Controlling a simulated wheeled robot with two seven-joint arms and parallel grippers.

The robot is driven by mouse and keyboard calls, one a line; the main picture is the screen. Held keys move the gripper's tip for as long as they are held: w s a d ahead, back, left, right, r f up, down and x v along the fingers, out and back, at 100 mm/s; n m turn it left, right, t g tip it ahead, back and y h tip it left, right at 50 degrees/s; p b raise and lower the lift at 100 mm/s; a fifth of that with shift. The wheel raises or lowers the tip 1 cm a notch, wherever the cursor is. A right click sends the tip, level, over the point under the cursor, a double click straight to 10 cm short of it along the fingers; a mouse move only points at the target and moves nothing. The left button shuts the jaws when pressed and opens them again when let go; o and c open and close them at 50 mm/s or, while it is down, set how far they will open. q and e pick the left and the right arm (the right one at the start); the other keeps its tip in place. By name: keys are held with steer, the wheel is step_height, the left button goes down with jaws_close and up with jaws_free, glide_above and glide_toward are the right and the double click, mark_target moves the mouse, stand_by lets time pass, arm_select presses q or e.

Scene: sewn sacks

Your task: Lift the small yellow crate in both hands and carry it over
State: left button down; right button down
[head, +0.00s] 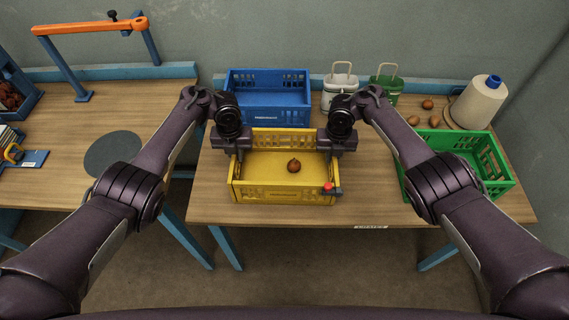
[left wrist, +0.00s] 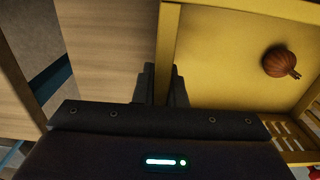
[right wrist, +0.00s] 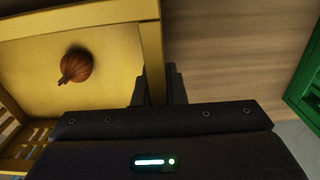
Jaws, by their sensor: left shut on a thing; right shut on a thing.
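The small yellow crate (head: 282,194) is on the wooden table in front of me in the head view, with one brown onion (head: 293,166) inside. My left gripper (head: 235,153) is shut on the crate's left wall; that wall runs between its fingers in the left wrist view (left wrist: 162,85). My right gripper (head: 330,153) is shut on the right wall, as the right wrist view shows (right wrist: 157,85). The onion also shows in both wrist views. I cannot tell whether the crate's bottom touches the table.
A blue crate (head: 266,98) stands behind the yellow one. A green crate (head: 462,160) is at the right. Behind are a white container (head: 340,92), a green container (head: 385,90), several loose onions and a twine cone (head: 478,103). A second table (head: 60,160) with a dark round mat (head: 113,153) stands left, across a gap.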

arm_select(q)
steer(key=shift+r, duration=0.1)
arm_select(e)
steer(key=shift+r, duration=0.1)
